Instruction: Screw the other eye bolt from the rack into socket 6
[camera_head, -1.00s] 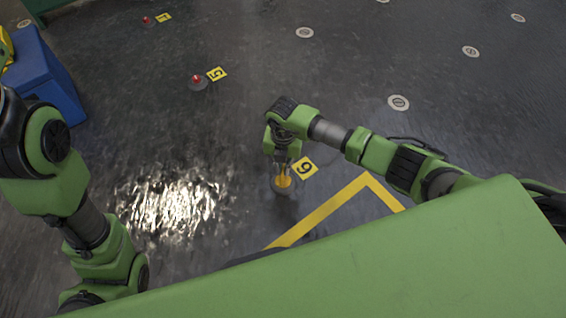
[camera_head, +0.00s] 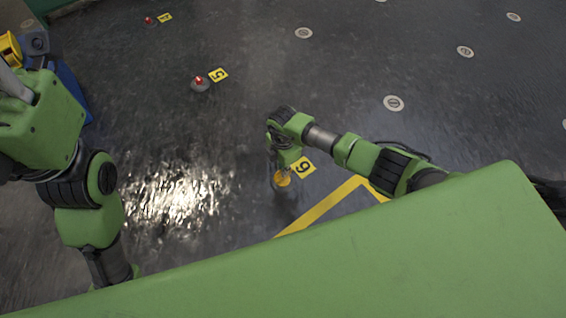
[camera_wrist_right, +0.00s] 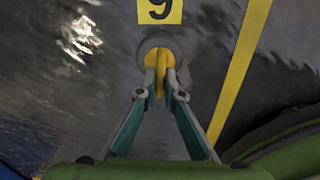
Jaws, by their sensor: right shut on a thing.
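A yellow eye bolt (camera_head: 282,179) stands at a floor socket beside a yellow number label (camera_head: 303,167), which I take for socket 6. The label (camera_wrist_right: 160,11) reads as a 9 in the right wrist view, so that view may have it upside down. My right gripper (camera_wrist_right: 161,93) points down and is shut on the ring of the eye bolt (camera_wrist_right: 158,57). The bolt's yellow collar shows around the fingertips, over the grey socket disc (camera_wrist_right: 146,46). The thread is hidden, so its depth cannot be told. My left arm is at the left; its gripper does not show.
A blue box (camera_head: 72,92) stands at the left behind my left arm, with a yellow thing (camera_head: 10,47) near it. A red-topped fitting (camera_head: 200,82) stands beside label 5 (camera_head: 218,75). A bare floor socket (camera_head: 393,103) lies to the right. The wet floor between is clear.

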